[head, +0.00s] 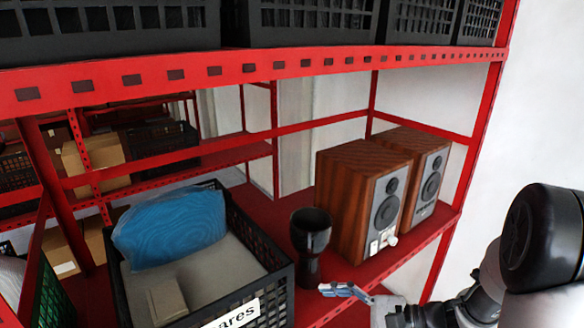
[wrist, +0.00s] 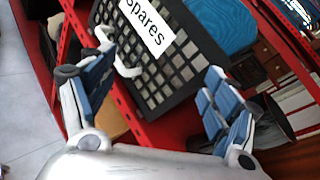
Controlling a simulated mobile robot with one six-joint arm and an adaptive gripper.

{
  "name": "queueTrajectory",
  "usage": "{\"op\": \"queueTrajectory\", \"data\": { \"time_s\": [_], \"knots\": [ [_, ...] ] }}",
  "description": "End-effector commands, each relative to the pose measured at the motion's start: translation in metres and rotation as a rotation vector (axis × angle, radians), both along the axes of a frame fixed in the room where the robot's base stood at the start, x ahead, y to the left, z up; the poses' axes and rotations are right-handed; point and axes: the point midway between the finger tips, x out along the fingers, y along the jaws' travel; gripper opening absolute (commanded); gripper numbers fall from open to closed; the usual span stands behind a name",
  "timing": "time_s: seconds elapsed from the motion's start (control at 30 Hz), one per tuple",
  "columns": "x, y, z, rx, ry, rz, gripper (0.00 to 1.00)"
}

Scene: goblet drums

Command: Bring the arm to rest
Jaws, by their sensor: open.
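My gripper (head: 348,292) is at the lower right in the head view, in front of the shelf's front edge. In the wrist view its two fingers are spread wide apart and my gripper (wrist: 150,76) holds nothing. A black goblet drum (head: 310,232) stands upright on the red shelf (head: 365,275), behind my gripper and apart from it as far as I can tell. In the wrist view a dark rounded thing (wrist: 272,118), seemingly the drum, is partly hidden behind the right finger.
A black crate (head: 262,292) labelled "spares" stands left of the drum, with a blue bag (head: 172,228) in it. Two wooden speakers (head: 355,200) (head: 425,165) stand to the right. A red upper beam (head: 250,68) carries black crates above. Open floor (wrist: 25,110) shows in the wrist view.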

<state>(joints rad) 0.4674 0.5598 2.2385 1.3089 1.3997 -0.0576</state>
Motion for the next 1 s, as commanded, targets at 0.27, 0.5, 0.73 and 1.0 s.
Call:
{"op": "queueTrajectory", "data": {
  "time_s": [0.27,0.5,0.73,1.0],
  "knots": [
    [-0.099,0.031,0.038,-0.448,-0.230,0.446,0.80],
    [-0.158,0.005,0.051,-0.877,-0.474,0.732,0.80],
    [-0.179,-0.039,0.072,-1.286,-0.736,0.901,0.80],
    [-0.181,-0.066,0.094,-1.536,-0.898,0.955,0.80]
  ]
}}
